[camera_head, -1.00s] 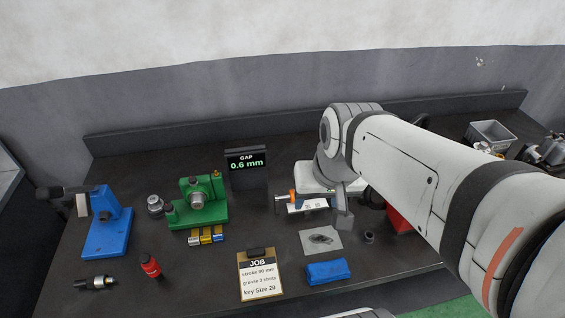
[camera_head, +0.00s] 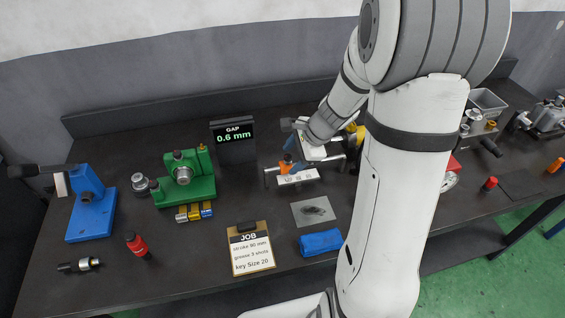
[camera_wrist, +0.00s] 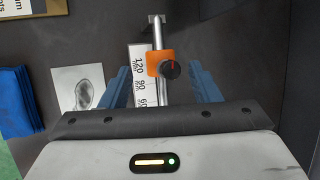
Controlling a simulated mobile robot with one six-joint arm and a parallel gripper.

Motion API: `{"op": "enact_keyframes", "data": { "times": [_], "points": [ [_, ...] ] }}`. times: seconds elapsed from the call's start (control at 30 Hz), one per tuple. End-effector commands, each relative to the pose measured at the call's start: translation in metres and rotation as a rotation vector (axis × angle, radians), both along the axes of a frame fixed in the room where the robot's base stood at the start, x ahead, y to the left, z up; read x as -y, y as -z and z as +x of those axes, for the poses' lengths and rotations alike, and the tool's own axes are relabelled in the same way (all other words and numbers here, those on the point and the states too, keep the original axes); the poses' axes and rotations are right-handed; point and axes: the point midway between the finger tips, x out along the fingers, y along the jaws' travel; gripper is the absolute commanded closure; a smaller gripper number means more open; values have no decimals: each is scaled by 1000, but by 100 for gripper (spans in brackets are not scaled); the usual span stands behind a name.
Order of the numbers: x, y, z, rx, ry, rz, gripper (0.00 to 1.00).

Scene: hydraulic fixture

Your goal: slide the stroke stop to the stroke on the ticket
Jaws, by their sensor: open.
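The orange stroke stop (camera_wrist: 165,64) with a black knob sits on a silver rod in the wrist view, beside a white scale (camera_wrist: 142,75) marked 120, 90 and 60. The stop is a little past the 90 mark, toward 120. In the head view the stop (camera_head: 288,168) is small, behind the scale (camera_head: 297,178). My gripper (camera_wrist: 165,85) is open, its blue fingers on either side of the rod and scale, apart from the stop. The job ticket (camera_head: 250,249) reads stroke 90 mm, grease 3 shots, key size 20.
A gap display (camera_head: 234,138) reads 0.6 mm behind the fixture. A green fixture (camera_head: 185,180) stands left, with a blue stand (camera_head: 90,205) farther left. A blue cloth (camera_head: 320,242) and a stained sheet (camera_head: 313,211) lie in front. A grey bin (camera_head: 487,103) stands right.

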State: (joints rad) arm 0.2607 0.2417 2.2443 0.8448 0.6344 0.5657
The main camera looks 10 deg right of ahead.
Motion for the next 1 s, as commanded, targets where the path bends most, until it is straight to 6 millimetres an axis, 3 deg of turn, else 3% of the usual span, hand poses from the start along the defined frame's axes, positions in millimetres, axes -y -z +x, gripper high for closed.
{"op": "enact_keyframes", "data": {
  "times": [0.1,0.3,0.67,1.0],
  "points": [
    [-9,20,5,-4,-4,1,44],
    [-18,39,12,-1,-3,-1,44],
    [-20,44,14,1,-6,-2,44],
    [-20,44,14,1,-7,-2,71]
  ]
}}
